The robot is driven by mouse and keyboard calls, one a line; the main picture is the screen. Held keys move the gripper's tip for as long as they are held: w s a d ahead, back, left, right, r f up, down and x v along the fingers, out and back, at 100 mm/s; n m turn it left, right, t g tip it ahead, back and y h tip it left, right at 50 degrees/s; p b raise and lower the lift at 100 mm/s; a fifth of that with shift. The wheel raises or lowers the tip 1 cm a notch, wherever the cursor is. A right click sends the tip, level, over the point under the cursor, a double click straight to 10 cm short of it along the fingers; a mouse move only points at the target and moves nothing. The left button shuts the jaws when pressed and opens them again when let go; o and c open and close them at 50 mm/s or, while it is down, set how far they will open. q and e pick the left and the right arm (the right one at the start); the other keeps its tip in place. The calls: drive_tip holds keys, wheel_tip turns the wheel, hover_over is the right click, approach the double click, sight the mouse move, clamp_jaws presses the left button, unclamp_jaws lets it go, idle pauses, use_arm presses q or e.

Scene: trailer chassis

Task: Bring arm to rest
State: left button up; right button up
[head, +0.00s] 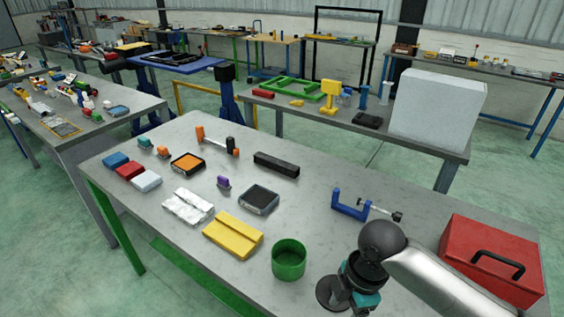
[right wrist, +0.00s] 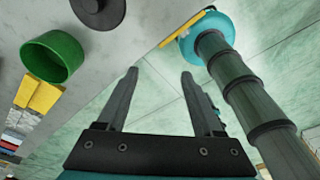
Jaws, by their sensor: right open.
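My right arm (head: 448,279) comes in from the lower right of the head view and bends at a dark joint over the table's near right part. My right gripper (right wrist: 160,75) shows in the right wrist view with its two dark fingers wide apart. Nothing is between them; green floor shows behind. The fingers appear beside the grey table's edge. In the head view the fingertips cannot be made out. My left gripper is not in view.
A green cup (head: 289,261) stands left of my arm; it also shows in the right wrist view (right wrist: 52,56). A red toolbox (head: 488,259) is close on the right, and a blue clamp (head: 350,204) lies behind. A yellow block (head: 233,236) lies further left.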

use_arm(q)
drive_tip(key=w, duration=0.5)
use_arm(e)
drive_tip(key=s+a+m+t+y, duration=0.1)
drive_tip(key=s+a+m+t, duration=0.1)
drive_tip(key=s+a+m, duration=0.35)
drive_tip(key=s+d+m+t+h, duration=0.2)
drive_tip(key=s+d+m, duration=0.65)
drive_tip(key=m, duration=0.45)
wheel_tip(320, 180, down, 32)
drive_tip(key=s+d+r+g+b, duration=0.1)
drive_tip(key=s+b, duration=0.1)
drive_tip(key=b, duration=0.7)
use_arm(q)
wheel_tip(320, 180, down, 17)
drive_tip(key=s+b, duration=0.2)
drive_tip(key=b, duration=0.6)
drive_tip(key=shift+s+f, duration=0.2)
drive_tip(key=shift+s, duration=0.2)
use_arm(e)
drive_tip(key=s+d+f, duration=0.1)
drive_tip(key=s+f, duration=0.6)
drive_tip(key=f, duration=0.4)
drive_tip(key=s+d+f+g, duration=0.1)
drive_tip(key=s+d+f, duration=0.1)
drive_tip(key=s+f, duration=0.6)
wheel_tip(320, 180, down, 3)
drive_tip(key=shift+f+n+g+h, duration=0.15)
drive_tip(key=shift+n+g+h, duration=0.15)
drive_tip(key=shift+n+h, duration=0.1)
